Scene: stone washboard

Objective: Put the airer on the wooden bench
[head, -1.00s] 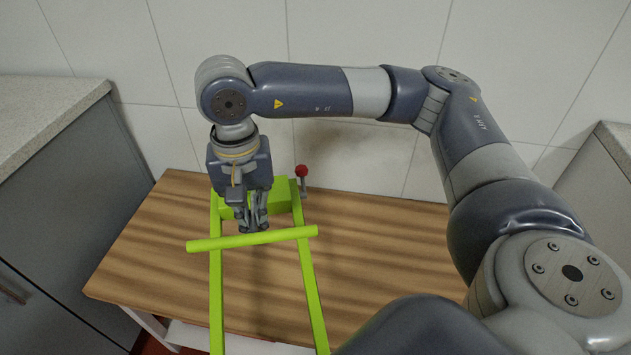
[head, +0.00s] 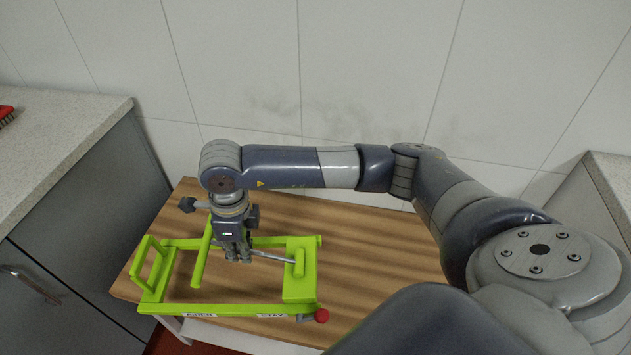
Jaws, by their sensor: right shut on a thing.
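The airer (head: 302,275) is a lime-green frame with a crossbar, a block at its right end, an upright loop at its left end and a red knob at its front right. It is over the left and middle part of the wooden bench (head: 390,245), and its front rail is by the bench's front edge. I cannot tell whether it rests on the top or hangs just above. My right gripper (head: 238,257) points down inside the frame, shut on the airer; the fingers partly hide the gripped part. My left gripper is not in view.
A grey cabinet with a speckled worktop (head: 60,135) stands left of the bench, with a red brush (head: 6,114) at its edge. Another worktop (head: 612,185) is at the right. A tiled wall (head: 350,70) closes the back. The bench's right part looks clear.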

